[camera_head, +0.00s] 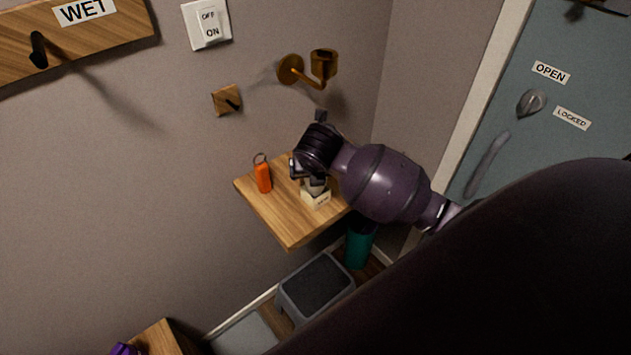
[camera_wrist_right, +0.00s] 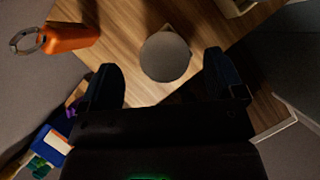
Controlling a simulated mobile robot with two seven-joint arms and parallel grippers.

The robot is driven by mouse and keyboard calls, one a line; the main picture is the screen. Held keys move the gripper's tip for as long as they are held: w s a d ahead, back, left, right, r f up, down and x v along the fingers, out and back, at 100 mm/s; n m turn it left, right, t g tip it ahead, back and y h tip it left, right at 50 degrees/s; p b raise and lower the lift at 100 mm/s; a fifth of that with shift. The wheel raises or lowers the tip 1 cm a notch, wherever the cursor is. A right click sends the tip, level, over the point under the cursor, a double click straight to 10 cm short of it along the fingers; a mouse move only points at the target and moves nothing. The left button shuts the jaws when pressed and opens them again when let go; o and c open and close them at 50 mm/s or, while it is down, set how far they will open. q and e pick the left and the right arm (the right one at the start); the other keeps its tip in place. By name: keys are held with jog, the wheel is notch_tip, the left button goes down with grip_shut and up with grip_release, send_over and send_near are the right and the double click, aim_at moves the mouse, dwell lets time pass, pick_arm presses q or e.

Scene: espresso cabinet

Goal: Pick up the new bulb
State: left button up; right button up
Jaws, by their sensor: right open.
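A rounded grey-white top, which looks like the new bulb (camera_wrist_right: 165,57), lies between the fingers in the right wrist view, with clear space on both sides. In the head view, a pale bulb shape (camera_head: 315,186) shows under my gripper, at a small cream labelled box (camera_head: 317,201) on the wooden corner shelf (camera_head: 288,231). My right gripper (camera_head: 307,174) is open above and around it, pointing down, and not visibly touching it. The gripper partly hides the bulb in the head view. My left gripper is not in view.
An orange fob with a ring (camera_head: 264,177) stands on the shelf left of the gripper. A brass wall lamp holder (camera_head: 323,65) is above. A grey step stool (camera_head: 316,285) and a teal bin (camera_head: 358,250) are below. A blue door (camera_head: 560,75) is at right.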

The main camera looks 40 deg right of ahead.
jog(key=shift+x, duration=2.35)
jog(key=shift+s+d, duration=0.1)
jog(key=shift+s, duration=0.05)
jog(key=c, duration=1)
